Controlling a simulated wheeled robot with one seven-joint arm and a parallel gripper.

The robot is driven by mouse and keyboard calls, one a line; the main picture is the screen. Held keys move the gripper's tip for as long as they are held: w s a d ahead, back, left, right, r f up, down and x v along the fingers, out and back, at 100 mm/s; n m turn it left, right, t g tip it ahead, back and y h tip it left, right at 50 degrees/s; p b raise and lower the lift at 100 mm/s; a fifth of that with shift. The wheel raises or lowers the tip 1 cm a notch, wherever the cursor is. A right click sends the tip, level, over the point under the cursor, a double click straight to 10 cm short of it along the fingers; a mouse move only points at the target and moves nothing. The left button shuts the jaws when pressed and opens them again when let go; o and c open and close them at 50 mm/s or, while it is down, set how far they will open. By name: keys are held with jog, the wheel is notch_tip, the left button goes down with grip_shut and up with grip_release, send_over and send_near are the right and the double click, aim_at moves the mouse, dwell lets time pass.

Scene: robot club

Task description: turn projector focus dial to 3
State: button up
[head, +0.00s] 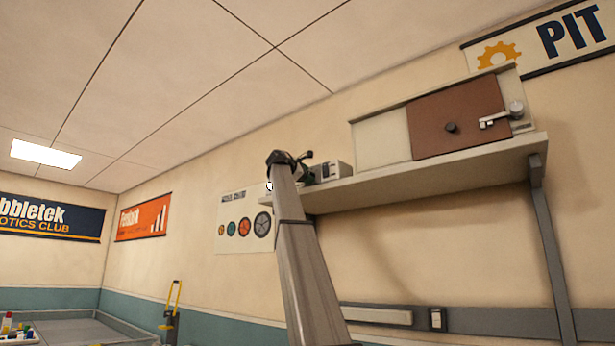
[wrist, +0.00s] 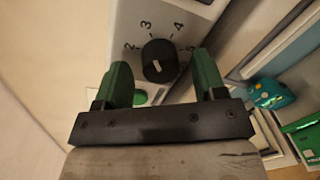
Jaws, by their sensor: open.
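The projector (head: 331,170) is a small light-grey box at the left end of the wall shelf in the head view. Its face (wrist: 195,10) fills the upper middle of the wrist view. The black round focus dial (wrist: 159,60) has a pale mark on its lower part; the numbers 2, 3, 4 and 5 are printed around it. Which number the mark indicates is unclear. My gripper (wrist: 162,68) is open, with one green finger on either side of the dial in the picture. Contact with the dial cannot be told. In the head view my arm hides part of the projector's surroundings.
The shelf (head: 440,188) also carries a cabinet with a brown sliding panel (head: 460,115) and a latch, right of the projector. A gear poster (head: 243,218) hangs behind my arm. In the wrist view, a teal object (wrist: 270,93) and a green box (wrist: 303,140) are at the right.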

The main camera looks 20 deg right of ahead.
jog(key=v, duration=1)
dwell(0.3)
